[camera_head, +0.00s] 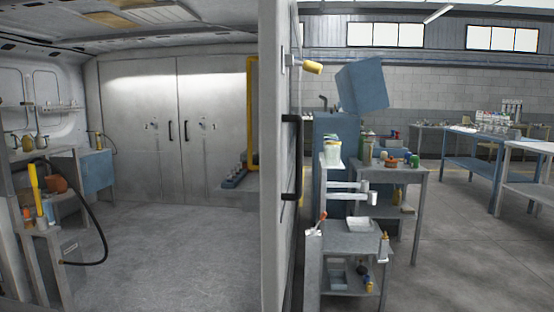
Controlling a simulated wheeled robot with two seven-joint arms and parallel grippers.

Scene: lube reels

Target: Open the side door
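A tall pale grey panel (275,150) stands near the middle of the head view, seen almost edge-on. A long black bar handle (290,157) is on its right-hand face. This panel looks like the side door, but its hinges or track are not clear. To its left I see into a van-like interior. A pair of closed grey doors (178,128) with two black handles is at the back of that interior. Neither of my grippers is in view.
The interior's grey floor (175,240) is mostly clear, with a black hose (97,225) at left. On the right, a grey cart (345,270) with bottles stands close to the panel. Blue workbenches (470,160) stand farther back.

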